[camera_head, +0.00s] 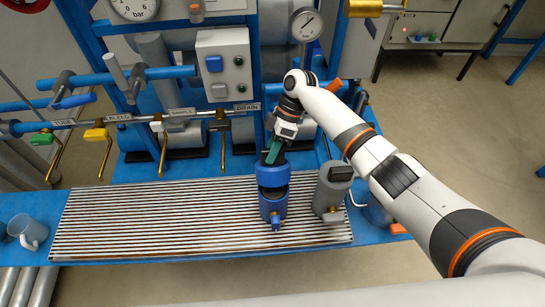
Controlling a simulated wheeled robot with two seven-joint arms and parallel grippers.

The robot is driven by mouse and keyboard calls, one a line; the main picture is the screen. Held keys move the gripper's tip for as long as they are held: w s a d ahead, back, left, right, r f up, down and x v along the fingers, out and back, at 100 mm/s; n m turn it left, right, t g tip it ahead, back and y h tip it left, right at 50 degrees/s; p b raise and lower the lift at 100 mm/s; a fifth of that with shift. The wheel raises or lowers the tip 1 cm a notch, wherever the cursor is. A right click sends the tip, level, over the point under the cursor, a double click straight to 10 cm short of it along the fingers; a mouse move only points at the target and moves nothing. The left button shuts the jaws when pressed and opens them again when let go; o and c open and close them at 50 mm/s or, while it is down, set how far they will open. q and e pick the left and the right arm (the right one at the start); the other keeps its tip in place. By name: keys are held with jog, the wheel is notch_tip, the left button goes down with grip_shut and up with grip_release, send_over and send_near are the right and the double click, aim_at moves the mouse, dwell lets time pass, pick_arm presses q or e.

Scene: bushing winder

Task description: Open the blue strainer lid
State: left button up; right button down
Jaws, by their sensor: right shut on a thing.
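The blue strainer (273,209) stands upright on the slatted grating, right of its middle. Its blue lid (272,175) is at the top, with a dark gap showing between it and the body below. My right gripper (274,150) comes down from behind and above, shut at the lid's back upper side, beside a green part. The gripper hides some of the lid's back, so the exact contact is hard to see. My left gripper is not in view.
A grey canister (331,189) stands close to the right of the strainer. A grey mug (28,231) is at the far left of the blue bench. Pipes with coloured valve handles and a grey control box (225,64) are behind. The grating (150,215) is clear to the left.

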jog(key=shift+w+f, duration=0.1)
jog(key=shift+w, duration=0.1)
jog(key=c, duration=1.2)
grip_release()
jog(key=shift+w+f, duration=0.2)
jog(key=shift+w, duration=0.05)
jog(key=shift+s, duration=0.1)
jog(key=shift+s+r, duration=0.1)
jog(key=shift+r, duration=0.05)
jog(key=b+v, duration=0.2)
jog(key=v, duration=0.5)
jog(key=shift+r, duration=0.2)
jog(key=shift+d, duration=0.1)
